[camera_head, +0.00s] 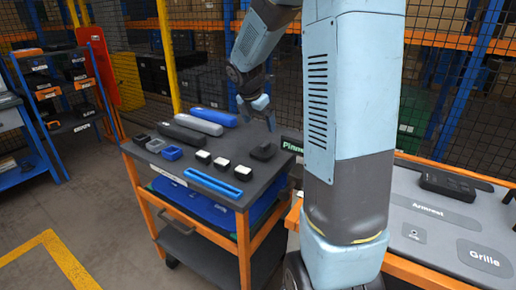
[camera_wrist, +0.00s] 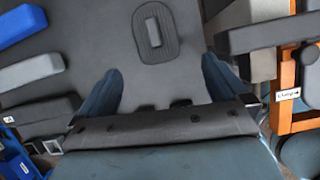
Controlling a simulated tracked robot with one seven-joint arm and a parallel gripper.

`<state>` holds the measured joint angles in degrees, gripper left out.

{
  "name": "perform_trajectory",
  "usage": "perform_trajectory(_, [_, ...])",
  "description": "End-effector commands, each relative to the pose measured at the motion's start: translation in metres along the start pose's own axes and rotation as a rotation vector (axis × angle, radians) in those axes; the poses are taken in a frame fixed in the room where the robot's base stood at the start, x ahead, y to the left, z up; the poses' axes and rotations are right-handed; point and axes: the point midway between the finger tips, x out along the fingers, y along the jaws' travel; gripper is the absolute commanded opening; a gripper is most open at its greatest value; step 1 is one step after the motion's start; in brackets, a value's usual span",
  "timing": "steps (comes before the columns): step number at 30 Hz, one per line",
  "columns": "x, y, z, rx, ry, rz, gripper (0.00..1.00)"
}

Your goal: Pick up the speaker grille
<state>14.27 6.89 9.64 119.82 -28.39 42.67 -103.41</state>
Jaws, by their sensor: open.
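A dark oval piece with a raised middle bar and ribbed face, which looks like the speaker grille (camera_head: 263,151), lies flat on the grey cart top near its right end. In the wrist view the same grille (camera_wrist: 147,40) lies at the top centre, ahead of the fingertips. My gripper (camera_head: 257,114) hangs above it, pointing down, with clear space between. In the wrist view my gripper (camera_wrist: 162,66) has its two blue fingers wide apart with nothing between them. The grille is apart from both fingers.
The cart top (camera_head: 222,168) also carries several white-topped blocks (camera_head: 221,163), a blue bar (camera_head: 213,184), grey and blue armrest-like bars and small cups. At right, a bench has outlines marked "Armrest" and "Grille" (camera_head: 485,258) and a dark part (camera_head: 448,186). My arm hides part of it.

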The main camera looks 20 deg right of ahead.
Motion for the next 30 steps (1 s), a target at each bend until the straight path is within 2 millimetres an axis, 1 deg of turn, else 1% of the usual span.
perform_trajectory(1, [0.005,0.004,0.000,-0.033,0.001,-0.002,1.00])
perform_trajectory(3, [0.007,0.009,-0.002,-0.066,0.001,-0.001,1.00])
perform_trajectory(5, [0.011,0.011,-0.003,-0.084,0.002,-0.001,1.00])
perform_trajectory(8, [0.021,0.014,-0.006,-0.097,0.002,0.000,1.00])
perform_trajectory(15, [0.061,0.016,-0.009,-0.102,0.004,0.001,1.00])
perform_trajectory(19, [0.079,0.017,-0.009,-0.102,0.003,0.003,1.00])
perform_trajectory(22, [0.088,0.017,-0.009,-0.102,0.002,0.004,1.00])
perform_trajectory(30, [0.100,0.016,-0.007,-0.100,0.002,0.003,1.00])
